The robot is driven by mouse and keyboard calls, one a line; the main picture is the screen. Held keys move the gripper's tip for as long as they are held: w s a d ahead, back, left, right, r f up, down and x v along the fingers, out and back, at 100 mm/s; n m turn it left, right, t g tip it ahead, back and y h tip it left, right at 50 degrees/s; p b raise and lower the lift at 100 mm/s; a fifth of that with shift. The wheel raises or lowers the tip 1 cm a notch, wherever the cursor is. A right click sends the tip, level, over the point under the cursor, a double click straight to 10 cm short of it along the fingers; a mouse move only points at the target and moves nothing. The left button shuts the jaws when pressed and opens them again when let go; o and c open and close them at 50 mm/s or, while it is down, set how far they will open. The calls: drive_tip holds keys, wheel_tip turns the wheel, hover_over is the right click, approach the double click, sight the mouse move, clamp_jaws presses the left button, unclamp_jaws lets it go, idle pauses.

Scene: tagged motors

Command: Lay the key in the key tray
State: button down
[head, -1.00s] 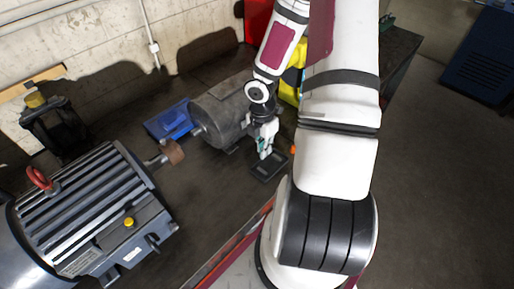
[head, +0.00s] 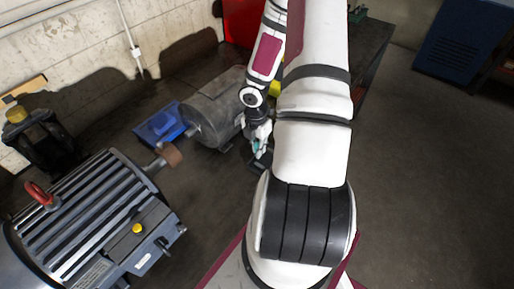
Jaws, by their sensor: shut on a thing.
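My gripper (head: 258,154) points down in the head view, at the front end of the smaller grey motor. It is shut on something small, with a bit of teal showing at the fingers. I take this for the key, but it is too small to make out its shape. A small dark tray (head: 254,165), which looks like the key tray, lies on the bench right under the fingertips. My arm hides its right part. I cannot tell whether the held thing touches the tray.
A grey motor (head: 215,108) stands close left of my gripper. A blue tray (head: 147,136) with a blue object lies left of that motor. A large finned motor (head: 85,215) with a red lifting ring (head: 40,194) fills the lower left.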

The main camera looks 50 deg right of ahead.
drive_tip(key=c, duration=1.7)
unclamp_jaws()
drive_tip(key=r, duration=1.2)
drive_tip(key=shift+w+r, duration=0.2)
drive_tip(key=shift+w, duration=0.15)
drive_tip(key=w+a+r+m+t+h, duration=0.1)
drive_tip(key=a+r+m+h, duration=0.1)
drive_tip(key=a+r+m, duration=0.55)
drive_tip(key=w+a+r+m+h, duration=0.15)
drive_tip(key=a+r, duration=0.25)
drive_tip(key=r, duration=0.7)
drive_tip(key=s+a+r+m+t+y, duration=0.1)
drive_tip(key=s+a+r+m, duration=0.1)
drive_tip(key=a, duration=0.3)
drive_tip(key=s+a+r+m+t+y, duration=0.1)
drive_tip(key=s+a+r+m+t, duration=0.1)
drive_tip(key=s+a+r+m, duration=0.1)
drive_tip(key=s+a+r+m+t+y, duration=0.1)
drive_tip(key=s+a+r+m+t, duration=0.1)
drive_tip(key=a+r+m, duration=0.2)
drive_tip(key=shift+s+a+r+y, duration=0.15)
drive_tip(key=shift+a+r, duration=0.4)
drive_tip(key=shift+a, duration=0.35)
drive_tip(key=shift+a+r+y, duration=0.1)
drive_tip(key=shift+a+r, duration=0.4)
drive_tip(key=shift+a, duration=0.4)
